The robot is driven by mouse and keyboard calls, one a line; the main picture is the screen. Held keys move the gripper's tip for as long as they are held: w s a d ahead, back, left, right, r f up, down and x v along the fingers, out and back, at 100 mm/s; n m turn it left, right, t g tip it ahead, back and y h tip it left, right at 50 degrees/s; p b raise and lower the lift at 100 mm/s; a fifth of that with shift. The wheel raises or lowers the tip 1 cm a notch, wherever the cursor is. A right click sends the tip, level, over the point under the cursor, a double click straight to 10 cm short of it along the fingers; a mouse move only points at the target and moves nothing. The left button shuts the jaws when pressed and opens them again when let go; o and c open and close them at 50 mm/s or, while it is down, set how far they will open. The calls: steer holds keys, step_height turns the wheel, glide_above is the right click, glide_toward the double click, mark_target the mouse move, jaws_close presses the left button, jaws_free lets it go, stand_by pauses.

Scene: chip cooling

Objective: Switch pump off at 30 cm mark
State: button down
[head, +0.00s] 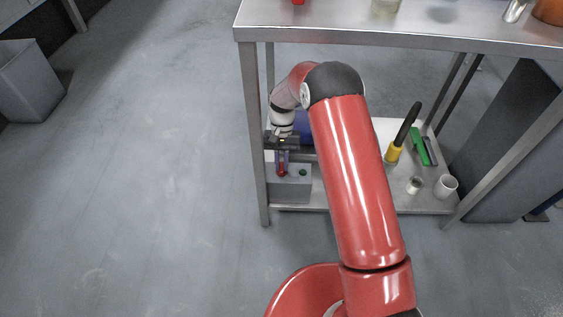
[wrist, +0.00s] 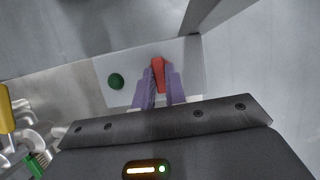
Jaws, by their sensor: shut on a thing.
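A grey switch box (head: 292,189) stands on the lower shelf of a steel table, at its left end. It has a red switch (head: 282,172) and a green round button or lamp (head: 303,173). My gripper (head: 282,162) reaches down over the box, with its purple fingers on the red switch. In the wrist view the red switch (wrist: 157,72) sits between the two purple fingers (wrist: 159,83), which are shut on it, and the green round part (wrist: 116,81) is to the left. No 30 cm mark shows in either view.
A blue body (head: 302,127) lies behind the box, partly hidden by my arm. A yellow-and-black tool (head: 401,135), green item (head: 418,146) and white cup (head: 446,185) are right on the shelf. The tabletop (head: 330,25) is above.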

steer(key=c, duration=1.4)
jaws_free()
steer(key=shift+c, duration=0.2)
steer(key=v, duration=0.8)
steer(key=shift+p, duration=0.35)
steer(key=shift+s+d+f, duration=0.1)
steer(key=shift+s, duration=0.05)
